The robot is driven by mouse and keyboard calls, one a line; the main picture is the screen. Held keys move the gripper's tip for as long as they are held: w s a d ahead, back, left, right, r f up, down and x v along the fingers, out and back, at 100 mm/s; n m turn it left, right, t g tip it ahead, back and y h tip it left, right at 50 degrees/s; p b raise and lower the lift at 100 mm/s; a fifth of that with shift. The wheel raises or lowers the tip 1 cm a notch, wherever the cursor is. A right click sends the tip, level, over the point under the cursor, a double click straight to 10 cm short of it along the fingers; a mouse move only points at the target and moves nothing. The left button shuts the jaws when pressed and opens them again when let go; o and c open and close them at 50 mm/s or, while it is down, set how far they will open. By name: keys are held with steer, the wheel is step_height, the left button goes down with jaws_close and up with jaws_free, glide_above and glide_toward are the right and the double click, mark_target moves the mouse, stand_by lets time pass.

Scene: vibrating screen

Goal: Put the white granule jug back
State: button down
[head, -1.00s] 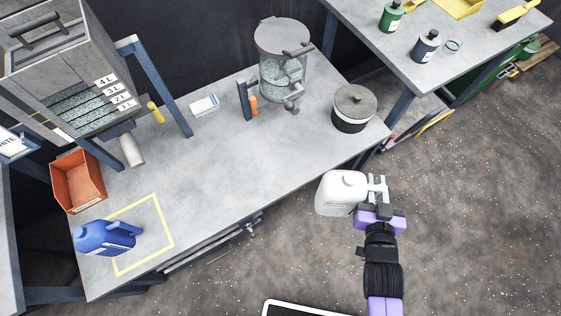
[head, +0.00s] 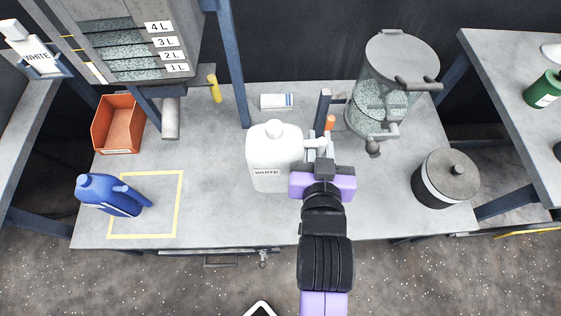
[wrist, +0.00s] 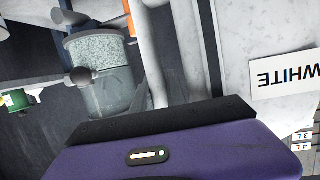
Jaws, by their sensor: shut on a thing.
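The white granule jug (head: 272,152), with a WHITE label on its front, is upright in the head view, over the middle of the grey bench. My gripper (head: 318,150) is shut on the handle at the jug's right side. I cannot tell whether the jug's base touches the bench. In the wrist view the jug's pale wall and its label (wrist: 290,76) show large at the right, upside down. A yellow taped rectangle (head: 181,205) is on the bench's left part, with a blue jug (head: 112,196) standing across its left edge.
An orange bin (head: 118,125) stands at the bench's back left, below a hopper with level labels (head: 160,42). A glass-walled vessel (head: 385,90) and a dark lidded pot (head: 445,178) stand to the right.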

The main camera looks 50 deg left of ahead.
steer(key=shift+s+a+f, duration=0.15)
steer(key=shift+a+f, duration=0.05)
steer(key=shift+a, duration=0.25)
step_height(320, 180, down, 19)
steer(key=b, duration=0.3)
steer(key=shift+f, duration=0.25)
steer(key=shift+f+b, duration=0.15)
steer(key=shift+b, duration=0.15)
steer(key=c, duration=1.3)
jaws_free()
steer(key=shift+c, duration=0.2)
